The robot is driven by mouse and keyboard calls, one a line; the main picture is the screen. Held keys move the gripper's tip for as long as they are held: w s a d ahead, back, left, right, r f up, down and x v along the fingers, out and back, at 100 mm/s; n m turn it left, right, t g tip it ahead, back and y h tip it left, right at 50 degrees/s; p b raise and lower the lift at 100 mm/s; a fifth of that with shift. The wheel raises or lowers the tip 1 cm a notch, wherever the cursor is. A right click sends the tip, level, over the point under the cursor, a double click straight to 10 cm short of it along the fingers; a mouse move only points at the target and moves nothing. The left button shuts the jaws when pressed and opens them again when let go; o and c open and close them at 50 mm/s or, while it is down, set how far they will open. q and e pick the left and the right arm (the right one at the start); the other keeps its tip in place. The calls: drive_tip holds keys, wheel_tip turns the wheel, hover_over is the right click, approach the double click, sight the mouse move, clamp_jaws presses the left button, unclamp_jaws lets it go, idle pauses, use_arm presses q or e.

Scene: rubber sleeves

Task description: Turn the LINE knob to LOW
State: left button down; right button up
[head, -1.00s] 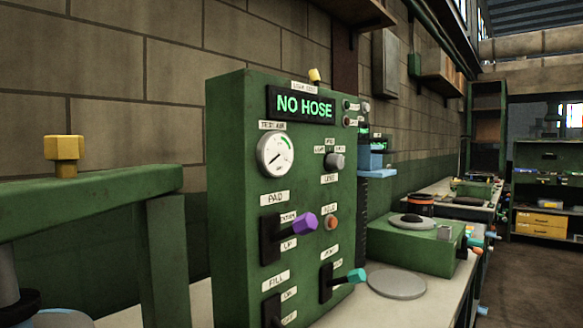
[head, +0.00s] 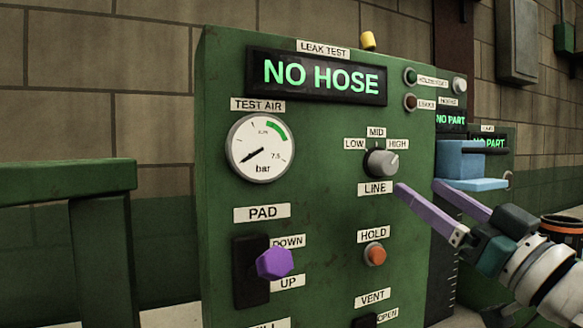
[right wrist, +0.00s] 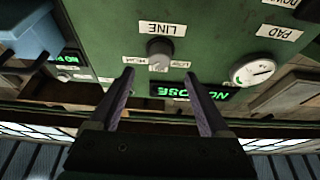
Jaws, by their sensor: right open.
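The LINE knob (head: 381,162) is a grey round knob on the green LEAK TEST panel (head: 330,215), above its LINE label and below LOW, MID and HIGH. Its lighter pointer side appears turned right, toward HIGH. It also shows in the right wrist view (right wrist: 160,50), ahead of and between the fingers. My right gripper (head: 418,186) is open and empty, its purple fingers right of and below the knob, apart from it. In the right wrist view the gripper (right wrist: 160,73) straddles the line to the knob. My left gripper is out of view.
The display (head: 318,77) reads NO HOSE. A pressure gauge (head: 260,148) is at left, a purple PAD lever (head: 275,263) below it. The orange HOLD button (head: 375,254) sits under the knob. A blue block fixture (head: 462,160) stands close behind my right fingers.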

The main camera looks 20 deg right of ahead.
sight(391, 167)
drive_tip(key=p+x, duration=0.1)
drive_tip(key=x, duration=0.6)
drive_tip(key=shift+w+r, duration=0.1)
drive_tip(key=shift+w, duration=0.2)
drive_tip(key=shift+c, duration=0.2)
clamp_jaws()
